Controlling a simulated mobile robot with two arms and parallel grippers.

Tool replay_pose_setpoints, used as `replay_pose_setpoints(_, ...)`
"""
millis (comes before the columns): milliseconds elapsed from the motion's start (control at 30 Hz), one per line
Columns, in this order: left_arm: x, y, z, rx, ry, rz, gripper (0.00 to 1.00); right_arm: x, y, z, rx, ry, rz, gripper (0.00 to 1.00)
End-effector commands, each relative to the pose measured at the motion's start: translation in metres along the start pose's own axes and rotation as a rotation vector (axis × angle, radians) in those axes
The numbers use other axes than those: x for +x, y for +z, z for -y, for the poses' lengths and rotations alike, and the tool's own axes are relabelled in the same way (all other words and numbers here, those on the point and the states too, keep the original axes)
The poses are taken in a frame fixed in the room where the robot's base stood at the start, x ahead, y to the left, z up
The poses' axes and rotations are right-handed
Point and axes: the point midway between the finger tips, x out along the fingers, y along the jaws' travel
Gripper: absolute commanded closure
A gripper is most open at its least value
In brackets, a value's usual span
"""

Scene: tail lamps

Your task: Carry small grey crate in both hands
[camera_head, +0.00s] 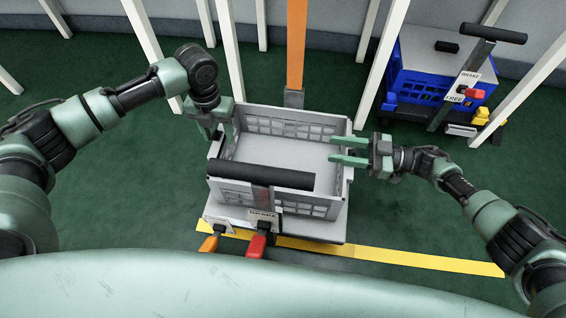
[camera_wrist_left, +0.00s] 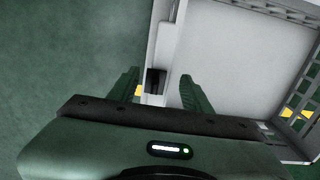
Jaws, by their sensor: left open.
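The small grey crate (camera_head: 275,178) is an open, empty box with slotted walls, sitting upright on a grey wheeled cart (camera_head: 300,226). My left gripper (camera_head: 216,132) is at the crate's left wall. In the left wrist view my left gripper (camera_wrist_left: 160,88) is open, one finger outside the wall over the floor and one on the inner side, with the crate's wall (camera_wrist_left: 166,40) and a dark slot between them. My right gripper (camera_head: 332,150) is at the right wall, its two green fingers apart and pointing left over the crate; contact there is unclear.
The cart's black handle bar (camera_head: 262,178) crosses in front of the crate. A red brake pedal (camera_head: 257,246) and an orange pedal (camera_head: 209,243) are below. A blue crate (camera_head: 420,82) on another cart stands at back right. White posts and an orange post (camera_head: 296,45) stand behind.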

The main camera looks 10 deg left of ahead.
Motion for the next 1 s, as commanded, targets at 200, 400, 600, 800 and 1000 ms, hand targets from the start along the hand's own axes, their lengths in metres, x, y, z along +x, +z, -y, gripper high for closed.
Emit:
replay_pose_setpoints(200,-0.0001,-0.0001,0.0000,0.000,0.000,0.000,0.73,-0.0002,0.0000,0.0001,0.000,0.000,0.000,0.82)
replay_pose_setpoints(400,-0.0003,0.0000,0.0003,0.000,-0.001,0.000,1.00,-0.0004,-0.0001,0.0000,0.000,0.000,0.000,1.00)
replay_pose_setpoints(600,-0.0005,0.0000,0.0005,0.000,-0.001,0.000,1.00,-0.0005,-0.0001,0.0000,0.000,0.000,0.000,1.00)
replay_pose_setpoints(800,-0.0006,0.0001,0.0007,0.001,-0.001,0.000,1.00,-0.0005,-0.0002,0.0000,0.000,0.000,0.000,1.00)
replay_pose_setpoints(1000,-0.0007,0.0001,0.0008,0.001,-0.002,0.000,1.00,-0.0005,-0.0002,-0.0001,0.000,0.000,0.000,1.00)
